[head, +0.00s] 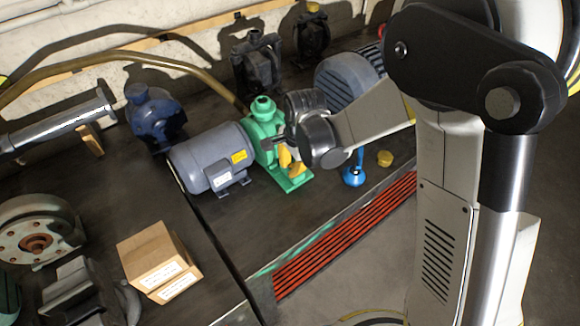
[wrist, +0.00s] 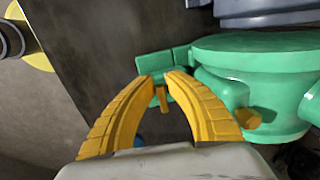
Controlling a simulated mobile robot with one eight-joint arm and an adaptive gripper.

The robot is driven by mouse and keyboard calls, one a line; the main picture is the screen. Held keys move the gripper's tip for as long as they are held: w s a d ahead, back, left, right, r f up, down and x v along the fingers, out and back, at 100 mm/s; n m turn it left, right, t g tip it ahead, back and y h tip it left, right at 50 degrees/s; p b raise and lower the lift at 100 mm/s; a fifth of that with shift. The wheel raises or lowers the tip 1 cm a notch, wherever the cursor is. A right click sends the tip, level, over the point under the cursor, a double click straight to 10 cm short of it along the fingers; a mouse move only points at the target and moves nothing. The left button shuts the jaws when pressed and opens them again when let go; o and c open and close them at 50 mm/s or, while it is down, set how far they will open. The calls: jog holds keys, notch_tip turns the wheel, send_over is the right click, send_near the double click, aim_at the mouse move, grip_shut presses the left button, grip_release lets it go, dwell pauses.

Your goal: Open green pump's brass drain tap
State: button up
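The green pump (head: 264,125) stands on the bench, joined to a grey motor (head: 215,158). It fills the upper right of the wrist view (wrist: 265,65). A small brass piece (wrist: 162,98), perhaps the drain tap's handle, shows between my gripper's (wrist: 160,76) yellow fingertips. A second brass piece (wrist: 248,118) sticks out of the pump, right of the right finger. I cannot tell which is the tap. The fingers are partly open, with a narrow gap at the tips and no clear grip. In the head view my gripper (head: 291,160) is at the pump's front, and my wrist hides part of it.
A blue bottle-like object (head: 354,172) and a yellow knob-like piece (head: 385,158) stand right of the pump. A blue pump (head: 154,115) is behind left, dark pumps (head: 257,62) at the back. Cardboard boxes (head: 155,256) lie at front left. A red grille (head: 345,235) runs along the front edge.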

jog(key=shift+n, duration=0.3)
grip_shut()
jog(key=n, duration=0.1)
jog(key=n+b, duration=0.1)
jog(key=n, duration=0.1)
jog(key=shift+s+d+n+g+y+b, duration=0.25)
jog(key=shift+d+n+g+y+b, duration=0.05)
jog(key=n, duration=0.3)
jog(key=n+b, duration=0.1)
jog(key=shift+s+d+n+g, duration=0.1)
jog(key=shift+d+n+g, duration=0.2)
jog(key=shift+d+g, duration=0.1)
jog(key=n, duration=0.4)
jog(key=shift+d+n+g+b, duration=0.3)
jog(key=shift+g+b, duration=0.1)
jog(key=shift+d+n+g, duration=0.2)
jog(key=shift+n, duration=0.9)
jog(key=shift+d+n+g, duration=0.15)
jog(key=shift+n+g, duration=0.05)
jog(key=shift+n, duration=0.9)
jog(key=o, duration=0.6)
grip_release()
jog(key=shift+o, duration=0.2)
jog(key=shift+r, duration=0.15)
